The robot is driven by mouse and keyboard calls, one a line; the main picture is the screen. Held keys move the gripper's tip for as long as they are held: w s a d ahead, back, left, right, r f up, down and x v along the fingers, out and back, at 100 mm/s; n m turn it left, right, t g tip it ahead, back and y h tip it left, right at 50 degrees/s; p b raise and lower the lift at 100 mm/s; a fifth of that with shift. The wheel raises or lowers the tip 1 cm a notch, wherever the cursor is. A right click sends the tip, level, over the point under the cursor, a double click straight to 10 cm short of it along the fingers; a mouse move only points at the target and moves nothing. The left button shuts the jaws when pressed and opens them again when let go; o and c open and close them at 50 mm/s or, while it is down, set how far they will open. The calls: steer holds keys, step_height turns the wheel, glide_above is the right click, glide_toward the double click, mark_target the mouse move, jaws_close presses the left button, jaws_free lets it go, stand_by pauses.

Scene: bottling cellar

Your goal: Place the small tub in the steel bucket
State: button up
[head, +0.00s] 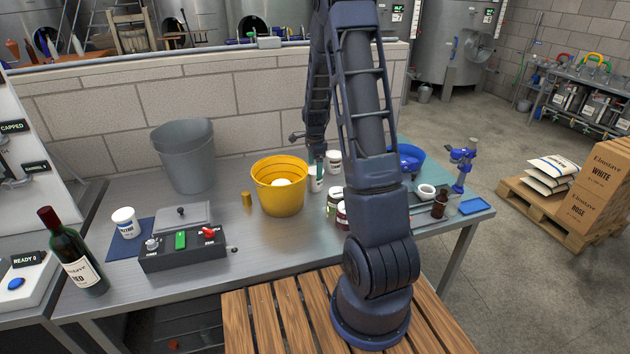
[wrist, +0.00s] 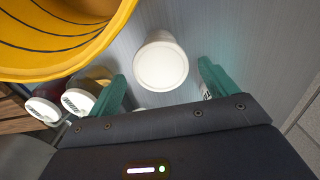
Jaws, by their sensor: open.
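The steel bucket (head: 185,158) stands upright at the back left of the bench, against the block wall; its inside is mostly hidden. A small white-lidded tub (wrist: 160,62) stands between the fingers of my gripper (wrist: 163,78) in the wrist view, with gaps to both fingers. In the head view it appears to be the tub (head: 315,184) just right of the yellow bucket. My gripper (head: 318,168) is open and low over the bench there, partly hidden by my arm. Another white tub (head: 124,222) stands on a blue mat at the left.
The yellow bucket (head: 279,187) stands close beside my gripper, with a brass-coloured cylinder (head: 246,199) to its left. Jars (wrist: 78,101) stand near the left finger. Another white tub (head: 334,157) stands behind. A control box (head: 183,248) and wine bottle (head: 72,254) are front left.

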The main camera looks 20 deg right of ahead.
mark_target(315, 170)
steer(key=shift+f, duration=2.65)
steer(key=shift+c, duration=0.3)
steer(key=c, duration=1.1)
steer(key=shift+r, duration=0.1)
steer(key=shift+c, duration=0.2)
